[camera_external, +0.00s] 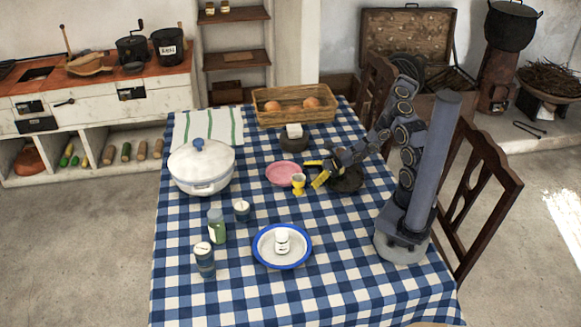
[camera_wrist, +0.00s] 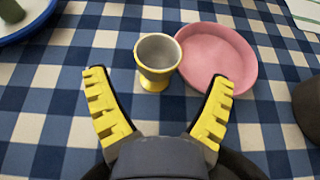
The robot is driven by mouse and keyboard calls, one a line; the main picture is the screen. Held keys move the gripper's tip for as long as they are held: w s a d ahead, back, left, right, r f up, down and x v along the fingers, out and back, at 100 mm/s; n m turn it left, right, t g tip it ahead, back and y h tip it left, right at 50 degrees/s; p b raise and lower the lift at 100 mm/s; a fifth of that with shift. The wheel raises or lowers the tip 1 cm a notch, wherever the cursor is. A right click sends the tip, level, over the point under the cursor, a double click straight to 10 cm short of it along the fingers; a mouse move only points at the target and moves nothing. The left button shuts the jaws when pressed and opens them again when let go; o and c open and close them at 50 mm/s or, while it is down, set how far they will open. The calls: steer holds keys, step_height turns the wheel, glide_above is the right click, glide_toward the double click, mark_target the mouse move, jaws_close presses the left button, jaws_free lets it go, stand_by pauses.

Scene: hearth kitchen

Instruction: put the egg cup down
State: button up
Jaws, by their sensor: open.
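A small yellow egg cup (camera_external: 298,183) with a grey inside stands upright on the checked tablecloth, close beside the pink plate (camera_external: 282,173). In the wrist view the egg cup (camera_wrist: 158,61) is just beyond my fingertips, and the pink plate (camera_wrist: 215,57) is to its right. The cup's edge overlaps the plate's rim in that picture; I cannot tell whether they touch. My gripper (camera_external: 316,172), with yellow ridged fingers, is open and empty.
A blue-rimmed plate (camera_external: 260,259) holds a small white jar (camera_external: 282,241). A white lidded pot (camera_external: 201,168) stands at the left. A dark pot (camera_external: 294,142) and a basket (camera_external: 268,117) stand behind. Cloth in front of the cup is clear.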

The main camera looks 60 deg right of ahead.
mark_target(293, 184)
steer(key=shift+r+x, duration=0.15)
steer(key=shift+x, duration=1.25)
steer(key=shift+r+x, duration=0.1)
steer(key=shift+x, duration=1.3)
steer(key=shift+a, duration=0.2)
steer(key=c, duration=1.4)
